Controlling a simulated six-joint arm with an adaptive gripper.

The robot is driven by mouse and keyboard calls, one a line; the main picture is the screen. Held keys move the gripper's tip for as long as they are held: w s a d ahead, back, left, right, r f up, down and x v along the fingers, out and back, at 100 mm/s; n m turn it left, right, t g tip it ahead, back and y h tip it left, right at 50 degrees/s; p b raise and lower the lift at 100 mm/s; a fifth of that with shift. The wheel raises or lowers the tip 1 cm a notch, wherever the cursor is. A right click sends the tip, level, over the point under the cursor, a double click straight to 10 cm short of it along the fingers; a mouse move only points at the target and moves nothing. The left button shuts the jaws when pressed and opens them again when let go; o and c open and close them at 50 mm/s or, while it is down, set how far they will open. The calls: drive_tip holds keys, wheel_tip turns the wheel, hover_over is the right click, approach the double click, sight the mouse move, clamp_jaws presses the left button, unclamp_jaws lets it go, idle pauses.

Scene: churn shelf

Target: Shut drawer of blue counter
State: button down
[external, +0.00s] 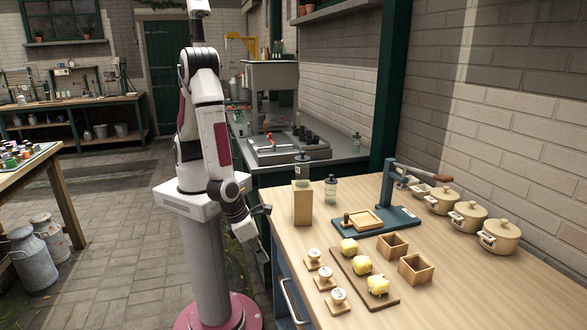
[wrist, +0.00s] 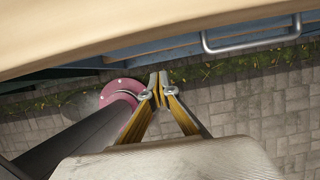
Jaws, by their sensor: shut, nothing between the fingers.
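The blue counter (external: 281,268) with a wooden top stands at the lower right of the external view. Its drawer has a metal bar handle (external: 293,302); the worktop hides most of the drawer. In the wrist view the blue front (wrist: 150,49) runs under the worktop edge, with the handle (wrist: 252,44) at the upper right. How far the drawer stands out is hard to tell. My gripper (external: 263,257) hangs beside the counter's left side, apart from the handle. In the wrist view my gripper (wrist: 158,82) is shut and empty, left of the handle.
On the wooden worktop (external: 480,290) stand a blue press (external: 388,215), a board (external: 362,278) with yellow blocks, small wooden boxes (external: 415,268), stamps (external: 325,278) and cream pots (external: 498,237). Paved floor (external: 110,230) is free left of the counter.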

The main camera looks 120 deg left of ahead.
drive_tip(key=v, duration=0.6)
drive_tip(key=shift+s+r, duration=0.2)
drive_tip(key=shift+r, duration=0.15)
drive_tip(key=shift+d, duration=0.1)
idle(0.6)
drive_tip(key=s+a+r+n+t+h, duration=0.1)
drive_tip(key=s+a+r+n, duration=0.4)
drive_tip(key=r+n, duration=0.4)
drive_tip(key=s+a+r+n+h, duration=0.1)
drive_tip(key=s+a+r+n, duration=0.4)
drive_tip(key=r+n, duration=0.3)
drive_tip(key=s+a+r+n+t+h, duration=0.1)
drive_tip(key=s+a+r+n, duration=0.4)
drive_tip(key=r+n, duration=0.4)
drive_tip(key=shift+r+n+t, duration=0.3)
drive_tip(key=shift+n, duration=0.2)
drive_tip(key=shift+s, duration=0.1)
idle(1.1)
